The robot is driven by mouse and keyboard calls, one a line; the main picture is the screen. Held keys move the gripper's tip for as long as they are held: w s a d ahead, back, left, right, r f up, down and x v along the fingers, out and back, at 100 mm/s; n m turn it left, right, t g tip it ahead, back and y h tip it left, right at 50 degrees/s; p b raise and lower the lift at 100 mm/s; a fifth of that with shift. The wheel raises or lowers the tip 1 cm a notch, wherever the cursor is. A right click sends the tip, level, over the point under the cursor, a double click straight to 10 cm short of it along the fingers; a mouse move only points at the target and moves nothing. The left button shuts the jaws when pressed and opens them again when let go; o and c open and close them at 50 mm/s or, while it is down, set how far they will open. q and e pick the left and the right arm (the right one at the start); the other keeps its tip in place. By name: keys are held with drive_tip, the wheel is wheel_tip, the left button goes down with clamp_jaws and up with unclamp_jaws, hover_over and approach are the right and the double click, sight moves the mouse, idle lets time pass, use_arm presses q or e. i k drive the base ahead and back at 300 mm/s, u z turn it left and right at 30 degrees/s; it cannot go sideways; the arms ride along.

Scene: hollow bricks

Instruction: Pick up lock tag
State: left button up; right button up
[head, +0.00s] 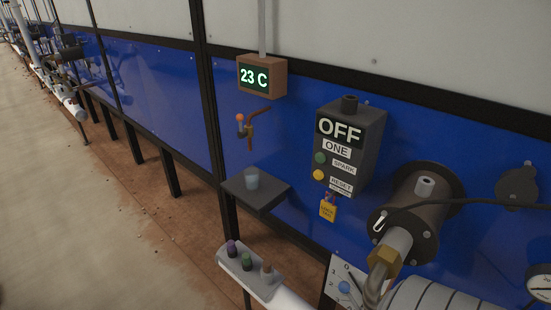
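The yellow lock tag (328,208) hangs just below the lower edge of the dark control box (348,150) on the blue wall panel. It has small dark lettering and a reddish-orange shackle or loop at its top. The box reads OFF and ONE, with SPARK beside a green button and RESET beside a yellow button. Neither of my grippers is in view.
Right of the tag, a dark round flange (440,205) with a brass-fitted pipe and black cable juts out. At left, a small shelf (256,188) holds a translucent cup, below a tap (250,128). A knob block (250,268) stands lower. Open floor lies left.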

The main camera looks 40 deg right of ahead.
sight(328, 211)
drive_tip(key=i, duration=2.8)
drive_tip(key=z, duration=3.65)
drive_tip(key=i, duration=0.5)
drive_tip(key=u, duration=0.1)
